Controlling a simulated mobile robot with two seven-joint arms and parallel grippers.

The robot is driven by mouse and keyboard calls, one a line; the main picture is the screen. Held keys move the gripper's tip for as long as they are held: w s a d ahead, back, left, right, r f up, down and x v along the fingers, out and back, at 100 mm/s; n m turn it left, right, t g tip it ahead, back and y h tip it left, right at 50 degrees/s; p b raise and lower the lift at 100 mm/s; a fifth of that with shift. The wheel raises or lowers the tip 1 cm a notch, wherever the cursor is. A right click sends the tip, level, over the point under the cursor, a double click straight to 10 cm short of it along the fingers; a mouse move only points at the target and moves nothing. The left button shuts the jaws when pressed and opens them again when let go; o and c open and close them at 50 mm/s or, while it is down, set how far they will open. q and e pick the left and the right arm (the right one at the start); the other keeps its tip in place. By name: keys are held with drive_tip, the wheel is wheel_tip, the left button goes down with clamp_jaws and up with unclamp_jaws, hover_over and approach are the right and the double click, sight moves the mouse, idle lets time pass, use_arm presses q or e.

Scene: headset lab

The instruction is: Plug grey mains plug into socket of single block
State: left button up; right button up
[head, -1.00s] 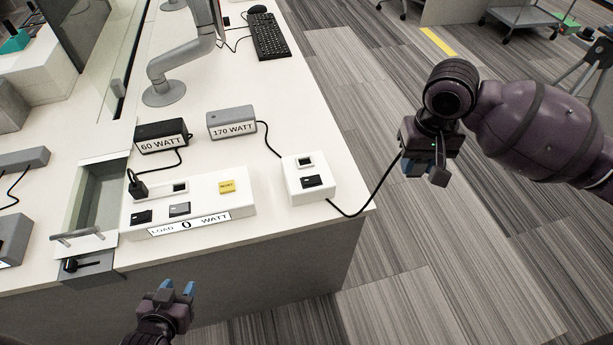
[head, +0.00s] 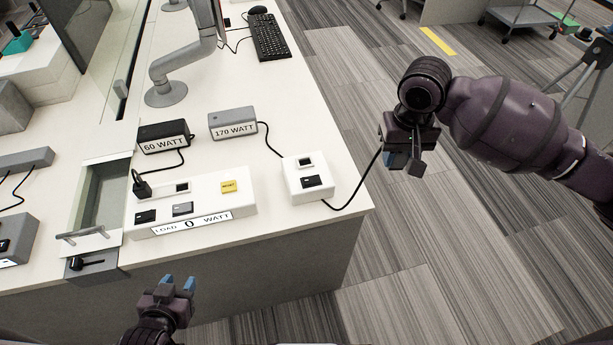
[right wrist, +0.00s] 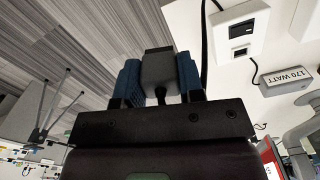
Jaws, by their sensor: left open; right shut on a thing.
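The single block (head: 296,187), a white box, stands near the table's right edge. Its socket (head: 305,162) is at the back of its top, behind a black switch; it also shows in the right wrist view (right wrist: 241,29). My right gripper (head: 404,160) is beyond the table's right edge, above the floor and to the right of the block. It is shut on the grey mains plug (right wrist: 159,70), seen between the blue fingers in the right wrist view. My left gripper (head: 178,285) is open and empty in front of the table.
The 170 WATT adapter (head: 233,120) stands behind the block; a black cable runs past the block to my right gripper. The 60 WATT adapter (head: 163,137) is plugged into a longer white block (head: 215,207) showing load 0. A monitor arm (head: 167,90) stands farther back.

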use_arm(q)
drive_tip(key=f+b, duration=0.2)
drive_tip(key=shift+s+f, duration=0.3)
drive_tip(key=shift+f, duration=0.05)
use_arm(e)
drive_tip(key=w+a+n, duration=0.1)
drive_tip(key=w+a, duration=0.5)
drive_tip(key=a, duration=0.3)
drive_tip(key=w+a+n, duration=0.1)
drive_tip(key=w+a, duration=0.6)
drive_tip(key=a, duration=0.2)
drive_tip(key=shift+w+a+n, duration=0.25)
drive_tip(key=shift+n, duration=0.05)
idle(0.4)
drive_tip(key=shift+f, duration=0.15)
use_arm(q)
drive_tip(key=shift+s+f+b, duration=0.2)
drive_tip(key=shift+f+b, duration=0.45)
drive_tip(key=shift+f, duration=0.1)
use_arm(e)
wheel_tip(320, 180, down, 7)
drive_tip(key=shift+f, duration=0.2)
use_arm(q)
drive_tip(key=shift+w, duration=0.1)
idle(0.5)
